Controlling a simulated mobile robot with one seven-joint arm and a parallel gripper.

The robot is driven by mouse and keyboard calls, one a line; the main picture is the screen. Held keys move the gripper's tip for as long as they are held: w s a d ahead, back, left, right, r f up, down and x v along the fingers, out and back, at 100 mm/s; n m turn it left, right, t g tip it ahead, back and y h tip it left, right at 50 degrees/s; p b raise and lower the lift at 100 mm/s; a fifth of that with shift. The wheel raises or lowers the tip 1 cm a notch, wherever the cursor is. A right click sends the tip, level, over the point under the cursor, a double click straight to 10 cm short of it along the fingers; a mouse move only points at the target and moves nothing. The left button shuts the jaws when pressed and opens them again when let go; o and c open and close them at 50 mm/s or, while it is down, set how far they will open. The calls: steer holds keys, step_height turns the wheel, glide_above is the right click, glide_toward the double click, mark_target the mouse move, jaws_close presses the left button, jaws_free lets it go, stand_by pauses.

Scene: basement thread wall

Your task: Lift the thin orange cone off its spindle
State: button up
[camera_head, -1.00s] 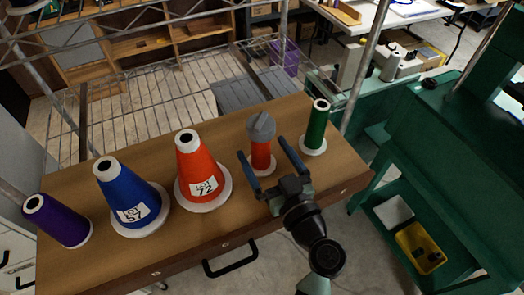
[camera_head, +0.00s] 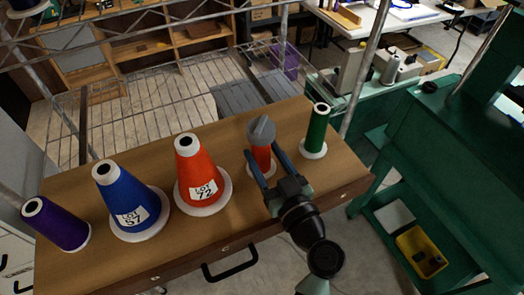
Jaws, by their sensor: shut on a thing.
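The thin orange cone (camera_head: 261,156) stands upright at the right part of the wooden board, on a pale round base. A grey cap or knob (camera_head: 261,130) sits on its top. My gripper (camera_head: 264,168) reaches in from the front right, its two blue fingers on either side of the thin orange cone and shut on it. The spindle is hidden inside the cone.
A green cone (camera_head: 318,130) stands close on the right. A wide orange cone (camera_head: 196,170) labelled LOT 72 stands on the left, then a blue cone (camera_head: 126,196) labelled LOT 57 and a purple cone (camera_head: 56,222). The wooden board (camera_head: 120,255) has a black handle in front.

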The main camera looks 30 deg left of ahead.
mark_target(265, 133)
steer(key=shift+r+p, duration=2)
steer(key=shift+r, duration=1.85)
steer(key=shift+r, duration=0.15)
steer(key=shift+r+p, duration=0.85)
steer(key=shift+r, duration=1.05)
